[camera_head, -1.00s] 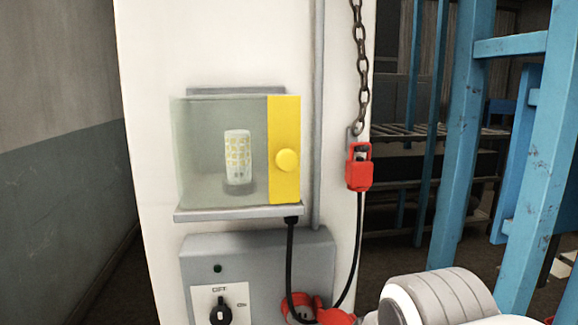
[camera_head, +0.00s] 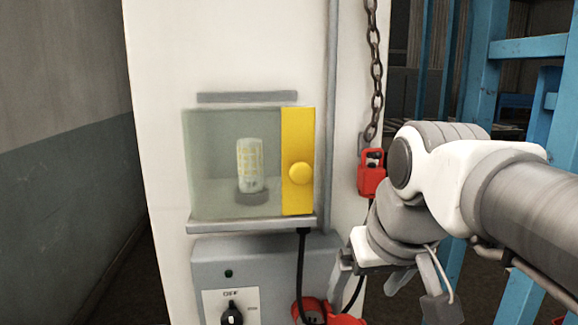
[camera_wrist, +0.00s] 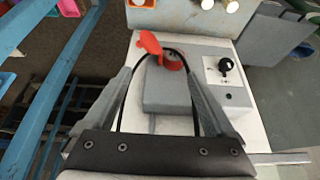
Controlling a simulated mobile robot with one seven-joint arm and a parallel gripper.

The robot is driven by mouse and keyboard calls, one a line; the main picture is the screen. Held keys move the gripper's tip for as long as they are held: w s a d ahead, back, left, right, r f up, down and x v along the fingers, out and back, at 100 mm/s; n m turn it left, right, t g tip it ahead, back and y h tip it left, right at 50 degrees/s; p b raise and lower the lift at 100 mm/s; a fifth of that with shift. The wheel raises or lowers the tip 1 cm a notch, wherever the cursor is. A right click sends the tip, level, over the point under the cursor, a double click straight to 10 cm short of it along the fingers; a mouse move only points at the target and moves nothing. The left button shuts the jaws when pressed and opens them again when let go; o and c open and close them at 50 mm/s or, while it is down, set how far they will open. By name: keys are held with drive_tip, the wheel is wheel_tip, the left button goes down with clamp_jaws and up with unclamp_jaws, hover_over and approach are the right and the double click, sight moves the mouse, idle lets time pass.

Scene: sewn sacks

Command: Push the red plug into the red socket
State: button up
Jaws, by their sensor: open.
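The red plug (camera_head: 370,183) hangs from a metal hook at the end of a chain on the right side of the white pillar. A black cable runs from it. The red socket (camera_head: 308,312) is at the lower edge of the head view, partly cut off. In the wrist view the red socket (camera_wrist: 174,59) shows as a ring on the grey box, with a raised red flap beside it. My gripper (camera_head: 390,295) is open and empty, pointing down, below and right of the plug. In the wrist view my gripper (camera_wrist: 158,75) has its fingers spread; I cannot see the plug there.
A clear lamp case (camera_head: 222,165) with a yellow strip sits above the grey switch box (camera_head: 215,262). The black cable (camera_head: 301,262) loops down in front of the box. A blue rack (camera_head: 468,65) stands at the right, behind my arm. Floor at the left is clear.

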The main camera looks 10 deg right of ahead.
drive_tip(key=w+d+r+p, duration=0.2)
drive_tip(key=w+r, duration=0.2)
drive_tip(key=r, duration=0.4)
drive_tip(key=w+d+r+p, duration=0.2)
drive_tip(key=w+d+r, duration=0.15)
drive_tip(key=r, duration=0.45)
drive_tip(key=g+p, duration=0.1)
drive_tip(key=p, duration=0.2)
approach(378, 168)
drive_tip(key=v, duration=0.6)
drive_tip(key=shift+s+f, duration=0.1)
drive_tip(key=x, duration=1.2)
drive_tip(key=shift+a+f+b, duration=0.1)
drive_tip(key=shift+b, duration=0.3)
